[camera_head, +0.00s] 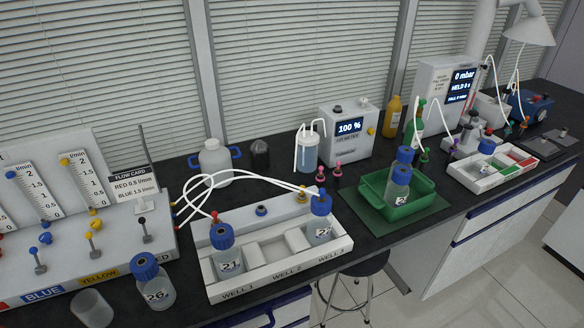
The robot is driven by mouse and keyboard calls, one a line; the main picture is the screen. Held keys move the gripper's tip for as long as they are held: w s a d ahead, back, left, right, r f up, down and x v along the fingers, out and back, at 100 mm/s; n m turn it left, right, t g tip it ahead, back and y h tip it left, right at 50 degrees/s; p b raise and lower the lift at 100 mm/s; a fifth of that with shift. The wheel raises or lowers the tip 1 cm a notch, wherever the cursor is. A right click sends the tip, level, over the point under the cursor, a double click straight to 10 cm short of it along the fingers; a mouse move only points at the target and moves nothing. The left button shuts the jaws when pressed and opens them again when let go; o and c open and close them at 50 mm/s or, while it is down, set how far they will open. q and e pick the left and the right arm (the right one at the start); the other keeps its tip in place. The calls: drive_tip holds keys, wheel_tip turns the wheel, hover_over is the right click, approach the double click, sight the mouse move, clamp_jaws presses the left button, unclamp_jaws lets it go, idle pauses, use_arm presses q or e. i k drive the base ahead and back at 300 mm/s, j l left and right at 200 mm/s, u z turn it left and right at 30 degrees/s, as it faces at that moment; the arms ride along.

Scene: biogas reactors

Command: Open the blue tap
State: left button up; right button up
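The blue tap (46,238) is a small blue knob on the sloped front of the grey-white gas panel (120,232) at the far left. A small grey lever with a blue top (39,258) stands just below it, above the BLUE label (42,293). Whether the tap is open or shut cannot be told. A flow meter scale (36,192) marked in l/min rises behind it, with a blue marker (11,174) at its upper left. Neither of my grippers is in view.
Yellow fittings (96,224) sit right of the blue ones. The flow card (133,184) reads RED 0.5 and BLUE 1.5 l/min. A white well rack (340,243) with tubed bottles is to the right.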

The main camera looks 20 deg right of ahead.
sight(33, 251)
drive_tip(key=j+z, duration=0.15)
drive_tip(key=j, duration=0.3)
drive_tip(key=k+j+z, duration=0.15)
drive_tip(key=j, duration=0.3)
drive_tip(key=k+j+z, duration=0.1)
drive_tip(key=j, duration=0.3)
drive_tip(key=k+j+z, duration=0.15)
drive_tip(key=j, duration=0.3)
drive_tip(key=k+j+z, duration=0.15)
drive_tip(key=j, duration=0.25)
drive_tip(key=k+j+z, duration=0.15)
drive_tip(key=j, duration=0.25)
drive_tip(key=k+j+z, duration=0.15)
drive_tip(key=j, duration=0.2)
drive_tip(key=k, duration=0.05)
